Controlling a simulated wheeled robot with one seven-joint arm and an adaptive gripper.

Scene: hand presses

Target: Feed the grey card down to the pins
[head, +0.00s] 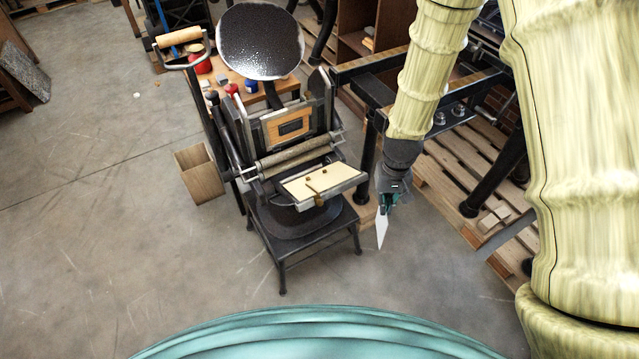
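The hand press (300,135) stands on a black stand in the middle of the head view. Its cream feed board (338,177) faces me, with small brown pins (309,180) on it. My gripper (385,203) hangs to the right of the board, pointing down. A pale grey card (382,230) hangs below its fingertips and looks pinched between them. The card is seen nearly edge-on, as a narrow pointed sliver. It is apart from the board and the pins. The fingers are small and partly hidden by the gripper body.
A round dark ink disc (260,40) rises above the press. A wooden bin (200,175) stands to its left. Pallets (455,175) and a dark metal frame (370,68) are close on the right. The concrete floor in front is clear.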

